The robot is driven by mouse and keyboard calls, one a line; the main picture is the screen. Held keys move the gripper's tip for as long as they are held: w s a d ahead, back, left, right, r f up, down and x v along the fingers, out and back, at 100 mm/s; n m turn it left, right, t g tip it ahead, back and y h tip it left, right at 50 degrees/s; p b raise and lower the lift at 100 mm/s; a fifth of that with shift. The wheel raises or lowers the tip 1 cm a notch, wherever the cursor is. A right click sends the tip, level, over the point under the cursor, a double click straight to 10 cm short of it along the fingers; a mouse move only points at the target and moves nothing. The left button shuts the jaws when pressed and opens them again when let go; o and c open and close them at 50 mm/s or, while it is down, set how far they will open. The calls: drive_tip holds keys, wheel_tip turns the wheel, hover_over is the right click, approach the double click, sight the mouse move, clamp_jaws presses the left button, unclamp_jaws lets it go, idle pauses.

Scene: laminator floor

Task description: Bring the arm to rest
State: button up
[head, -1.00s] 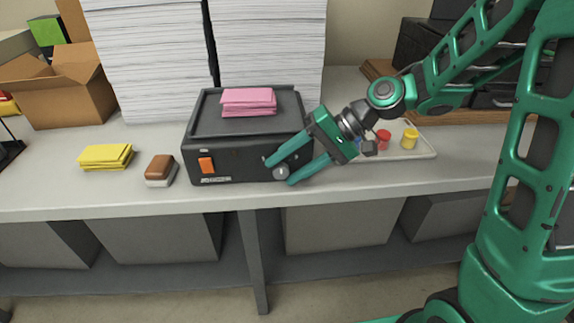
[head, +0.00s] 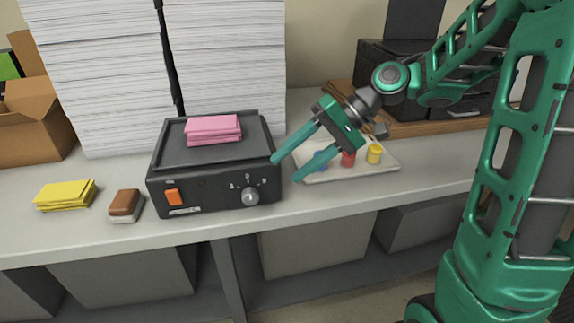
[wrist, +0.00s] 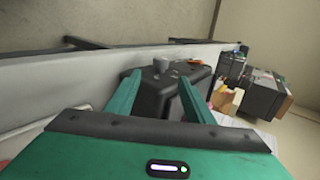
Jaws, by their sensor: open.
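My gripper (head: 287,168) is open and empty. In the head view its two green fingers point down and left, just right of the black laminator (head: 205,180). In the wrist view the laminator (wrist: 160,95) shows beyond and between the fingers, with its grey knob (wrist: 161,64) on the near top side. In the head view the knob (head: 250,196) is on the laminator's front, clear of the fingers. An orange switch (head: 172,197) is on the front left. My arm reaches in from the right over the bench.
A pink stack (head: 213,129) lies on the laminator. A tray (head: 385,168) holding a red pot (head: 348,159), a yellow pot (head: 374,154) and something blue sits partly behind my gripper. Yellow pads (head: 66,195) and a brown block (head: 124,203) lie left. Tall paper stacks (head: 225,60) stand behind.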

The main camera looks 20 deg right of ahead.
drive_tip(key=s+d+f+m+h, duration=0.1)
drive_tip(key=s+d+f+h, duration=0.15)
drive_tip(key=d, duration=0.25)
drive_tip(key=s+d+f+m+t+h, duration=0.1)
drive_tip(key=s+d+h, duration=0.15)
drive_tip(key=d, duration=0.25)
drive_tip(key=s+d+f+m+h, duration=0.1)
drive_tip(key=s+d+f, duration=0.15)
drive_tip(key=d, duration=0.25)
drive_tip(key=s+d+m+h, duration=0.1)
drive_tip(key=s+d+h, duration=0.1)
drive_tip(key=s+d, duration=0.3)
drive_tip(key=s+d+m+g+h, duration=0.1)
drive_tip(key=s+d, duration=0.3)
drive_tip(key=s, duration=0.5)
drive_tip(key=shift+d+f+m+h, duration=0.2)
drive_tip(key=shift+d+m+h, duration=0.1)
drive_tip(key=shift+d+h, duration=0.15)
drive_tip(key=shift+w+f, duration=0.25)
drive_tip(key=shift+w, duration=0.35)
